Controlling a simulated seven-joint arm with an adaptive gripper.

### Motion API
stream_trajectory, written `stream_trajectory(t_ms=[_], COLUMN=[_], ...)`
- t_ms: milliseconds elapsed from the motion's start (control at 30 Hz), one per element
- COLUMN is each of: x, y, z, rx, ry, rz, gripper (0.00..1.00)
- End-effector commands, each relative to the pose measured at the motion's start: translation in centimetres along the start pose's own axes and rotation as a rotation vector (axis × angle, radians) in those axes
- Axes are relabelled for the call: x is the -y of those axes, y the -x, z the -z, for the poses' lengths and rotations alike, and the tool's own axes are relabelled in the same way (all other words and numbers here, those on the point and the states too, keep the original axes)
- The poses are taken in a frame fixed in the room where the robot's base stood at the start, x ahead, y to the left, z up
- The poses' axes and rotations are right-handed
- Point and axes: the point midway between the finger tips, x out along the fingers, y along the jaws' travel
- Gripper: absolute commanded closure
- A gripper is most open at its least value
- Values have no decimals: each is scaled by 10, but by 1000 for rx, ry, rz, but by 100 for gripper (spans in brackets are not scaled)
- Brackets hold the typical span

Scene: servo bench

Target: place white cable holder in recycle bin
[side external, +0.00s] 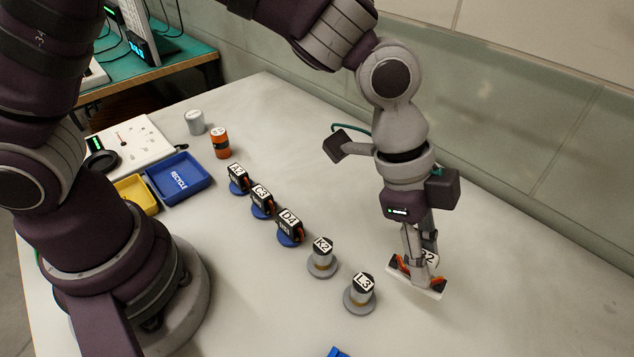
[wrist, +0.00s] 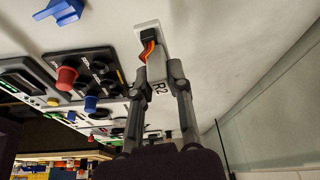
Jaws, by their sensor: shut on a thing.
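The white cable holder (side external: 432,291) is at the right of the side view, under my gripper (side external: 416,262). It shows as a white plate with orange-red wires and a black block; in the wrist view its white end (wrist: 148,26) is beyond the fingers. My gripper, also in the wrist view (wrist: 164,78), is shut on its white part marked R2 (wrist: 158,92). I cannot tell whether the holder touches the table. The recycle bin (side external: 205,188) is a shallow blue tray marked RECYCLE, at the left of the side view, far from my gripper.
A yellow tray (side external: 136,196) adjoins the blue bin. A row of labelled servos, A2 (side external: 238,178), C3 (side external: 262,200) and D4 (side external: 290,227), and knobs K2 (side external: 322,257) and L3 (side external: 361,292) lies between my gripper and the bin. Orange (side external: 220,143) and grey (side external: 195,122) cylinders stand behind.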

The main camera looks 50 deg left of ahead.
Motion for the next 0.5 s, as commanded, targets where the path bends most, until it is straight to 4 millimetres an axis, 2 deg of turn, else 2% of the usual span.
stream_trajectory(t_ms=[167, 300, 367, 500], x=[46, 78, 88, 101], y=[14, 31, 40, 66], z=[-53, -109, -135, -202], rx=[2, 2, 1, 0], ry=[401, 787, 964, 1398], rz=[166, 327, 402, 583], gripper=[100, 100, 100, 100])
